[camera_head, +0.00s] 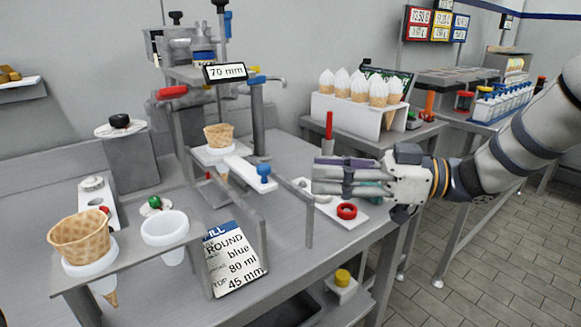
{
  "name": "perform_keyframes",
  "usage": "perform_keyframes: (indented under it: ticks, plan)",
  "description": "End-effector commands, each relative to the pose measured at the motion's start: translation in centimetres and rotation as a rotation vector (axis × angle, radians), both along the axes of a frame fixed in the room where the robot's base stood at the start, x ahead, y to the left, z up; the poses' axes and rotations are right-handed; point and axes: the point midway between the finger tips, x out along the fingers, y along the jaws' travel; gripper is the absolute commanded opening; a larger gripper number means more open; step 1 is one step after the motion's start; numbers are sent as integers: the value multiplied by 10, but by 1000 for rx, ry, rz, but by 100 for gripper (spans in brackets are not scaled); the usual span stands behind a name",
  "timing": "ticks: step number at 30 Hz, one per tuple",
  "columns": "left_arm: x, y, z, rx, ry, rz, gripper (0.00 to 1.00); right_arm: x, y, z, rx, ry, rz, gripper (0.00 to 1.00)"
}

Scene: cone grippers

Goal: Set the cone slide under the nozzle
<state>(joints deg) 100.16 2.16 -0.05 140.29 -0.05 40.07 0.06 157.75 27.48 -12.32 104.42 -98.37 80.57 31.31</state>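The cone slide (250,172) is a white plate with a blue knob at its front right end. A small waffle cone (218,135) sits at the slide's back left part, with its tip showing below. The slide is beneath the dispensing machine (190,47); I cannot tell whether the cone is exactly under the nozzle, which I cannot make out. My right gripper (317,176) is right of the blue knob, apart from it, fingers pointing left. Its fingers look close together, but their opening is unclear. My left gripper is out of view.
A large waffle cone (79,240) and a white cup (165,232) sit in a front rack. A white rack (350,118) of filled cones stands behind.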

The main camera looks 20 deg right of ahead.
Motion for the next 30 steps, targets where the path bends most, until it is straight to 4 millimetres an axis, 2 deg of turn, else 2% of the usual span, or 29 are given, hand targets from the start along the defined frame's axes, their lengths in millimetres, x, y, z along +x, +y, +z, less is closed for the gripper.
perform_keyframes:
  ticks: [4, 12, 16, 19, 23, 30]
  plan:
    - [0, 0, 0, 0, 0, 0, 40, -6, -13, 0, 0, -1, 0, 37]
    - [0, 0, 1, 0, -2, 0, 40, -7, -14, 1, 0, -1, 1, 37]
    - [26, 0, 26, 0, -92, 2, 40, -10, -15, 15, 4, -20, 2, 37]
    - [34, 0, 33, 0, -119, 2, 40, -8, -13, 12, 1, -19, 1, 37]
    - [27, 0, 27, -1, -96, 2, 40, 2, 5, 0, 0, -1, 4, 37]
    - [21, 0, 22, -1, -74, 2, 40, 28, 61, -3, -1, 3, 4, 37]
